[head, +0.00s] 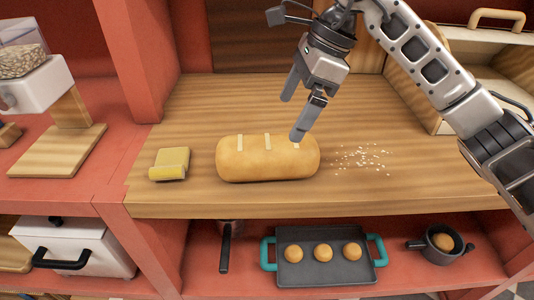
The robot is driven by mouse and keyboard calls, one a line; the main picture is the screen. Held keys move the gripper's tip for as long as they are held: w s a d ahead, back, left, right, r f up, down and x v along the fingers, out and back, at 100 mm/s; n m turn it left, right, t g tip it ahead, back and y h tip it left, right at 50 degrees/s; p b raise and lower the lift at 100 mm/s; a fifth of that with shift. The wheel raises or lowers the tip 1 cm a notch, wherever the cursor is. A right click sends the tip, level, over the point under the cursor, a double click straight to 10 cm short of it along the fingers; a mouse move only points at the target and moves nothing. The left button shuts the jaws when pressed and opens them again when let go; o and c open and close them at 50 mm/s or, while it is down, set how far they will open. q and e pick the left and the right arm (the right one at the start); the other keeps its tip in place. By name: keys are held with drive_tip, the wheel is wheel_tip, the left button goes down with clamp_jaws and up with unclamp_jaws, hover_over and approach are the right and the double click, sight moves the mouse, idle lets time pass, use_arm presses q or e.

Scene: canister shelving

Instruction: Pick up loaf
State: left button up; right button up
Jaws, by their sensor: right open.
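A golden-brown loaf (266,160) with pale score marks lies lengthwise, left to right, on the wooden counter in the head view. My right gripper (297,117) comes down from the upper right, above and behind the loaf's right half. Its two fingers are spread apart with nothing between them. The nearer fingertip overlaps the loaf's top right edge in the picture; I cannot tell whether it touches. My left gripper is not in view.
A yellow butter block (171,163) lies left of the loaf, and pale crumbs (363,158) lie to its right. A red post (140,60) bounds the left. Below are a tray (325,272) with three buns and a small pot (440,243). A wooden bin stands at right.

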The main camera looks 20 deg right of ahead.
sight(267, 153)
drive_tip(key=p+x, duration=0.1)
drive_tip(key=x, duration=1)
drive_tip(key=shift+a+f+p, duration=0.2)
drive_tip(key=shift+a+p, duration=0.1)
drive_tip(key=shift+p, duration=0.1)
drive_tip(key=shift+r, duration=0.1)
drive_tip(key=c, duration=1.3)
